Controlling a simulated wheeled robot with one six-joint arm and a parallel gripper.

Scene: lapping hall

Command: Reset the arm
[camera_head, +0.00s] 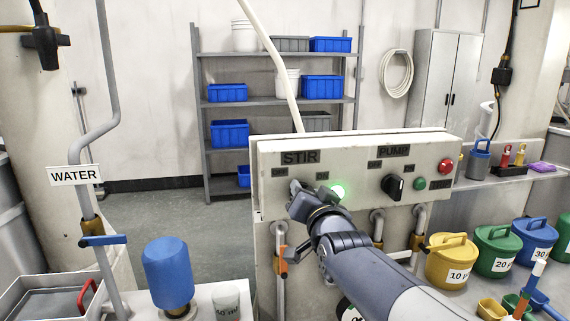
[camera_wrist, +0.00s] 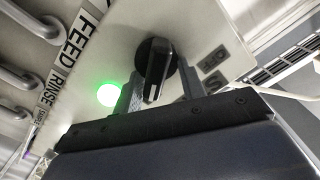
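My arm reaches up to the pale control panel (camera_head: 350,150), and my gripper (camera_head: 298,192) is at its STIR side, beside a lit green lamp (camera_head: 338,191). In the wrist view, a black rotary knob (camera_wrist: 155,62) stands between the two fingers of my gripper (camera_wrist: 158,88). The fingers are apart, with a gap showing on both sides of the knob's handle. The green lamp also glows in the wrist view (camera_wrist: 108,95), left of the fingers. In the head view my gripper mostly hides the STIR knob.
On the panel's PUMP side are another black knob (camera_head: 393,187), a dark green button (camera_head: 420,184) and a red one (camera_head: 445,166). Lidded buckets (camera_head: 452,262) stand at right.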

